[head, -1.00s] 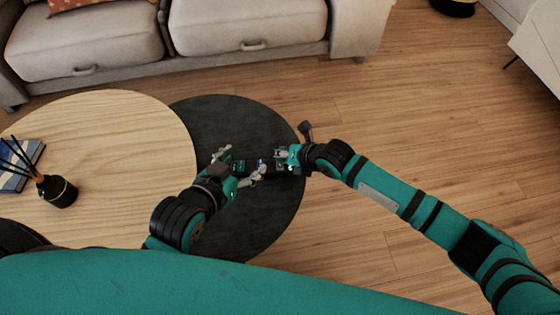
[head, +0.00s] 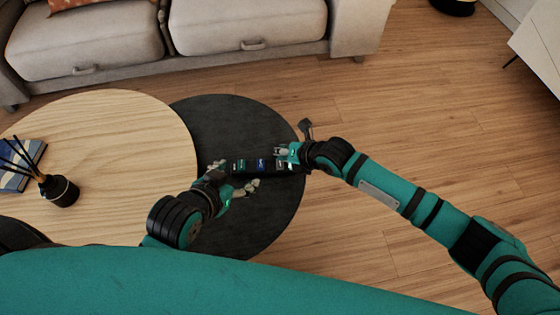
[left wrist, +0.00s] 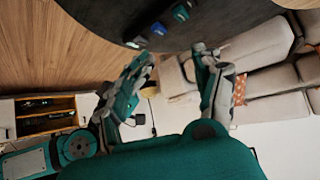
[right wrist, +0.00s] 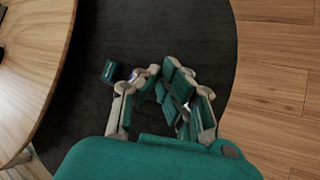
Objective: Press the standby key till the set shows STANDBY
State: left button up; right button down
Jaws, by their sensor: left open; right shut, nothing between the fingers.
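The set shows in the head view as a dark strip with several small teal, blue and pale blocks (head: 261,165) on the black tabletop. Some of these blocks also show in the left wrist view (left wrist: 158,29), and a teal one in the right wrist view (right wrist: 113,70). I cannot read their labels or tell which is the standby key. My left gripper (head: 233,177) is open and empty at the strip's left end. My right gripper (head: 284,152) is shut and empty at its right end, hiding part of it; I cannot tell whether it touches.
The black round tabletop (head: 205,115) adjoins a pale wooden one (head: 110,135). A dark reed diffuser (head: 58,191) and a blue book (head: 20,170) sit at far left. A dark upright object (head: 306,129) stands by the right gripper. A sofa (head: 250,30) is behind.

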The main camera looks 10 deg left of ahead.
jog(key=shift+r+p, duration=0.4)
jog(key=shift+r, duration=0.15)
jog(key=shift+r+p, duration=0.6)
jog(key=shift+r, duration=0.1)
jog(key=shift+r+p, duration=0.55)
jog(key=shift+r, duration=0.1)
jog(key=shift+r+p, duration=0.5)
jog(key=shift+r, duration=0.1)
pick_arm(q)
jog(key=s+a+f+g+y, duration=0.1)
jog(key=s+a+f+g, duration=0.1)
jog(key=s+g, duration=0.4)
jog(key=s+a, duration=0.1)
jog(key=s, duration=0.3)
jog(key=shift+a+y, duration=0.15)
jog(key=shift+y, duration=0.15)
jog(key=shift+s+f, duration=0.1)
jog(key=shift+f, duration=0.05)
pick_arm(e)
jog(key=shift+f, duration=0.1)
